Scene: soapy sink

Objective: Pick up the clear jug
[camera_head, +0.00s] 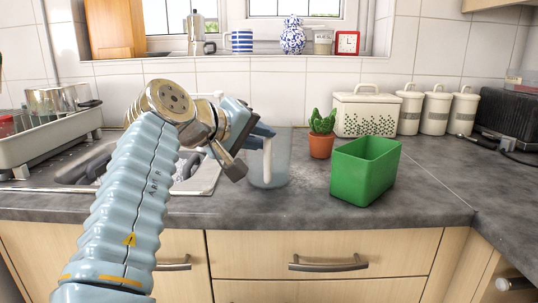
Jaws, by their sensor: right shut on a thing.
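The clear jug (280,171) stands upright on the grey worktop, right of the sink, with a white handle (267,158) facing my arm. My right gripper (262,138) is at the top of the handle and shut on it. The jug's base looks to be on the worktop. Part of the jug's upper left is hidden behind the gripper. My left gripper is not in view.
A green box (358,171) and a small potted cactus (321,144) stand close right of the jug. The sink (87,171) and a dish rack (50,148) lie left. A white bread bin (366,113) and several canisters stand behind. The front right worktop is clear.

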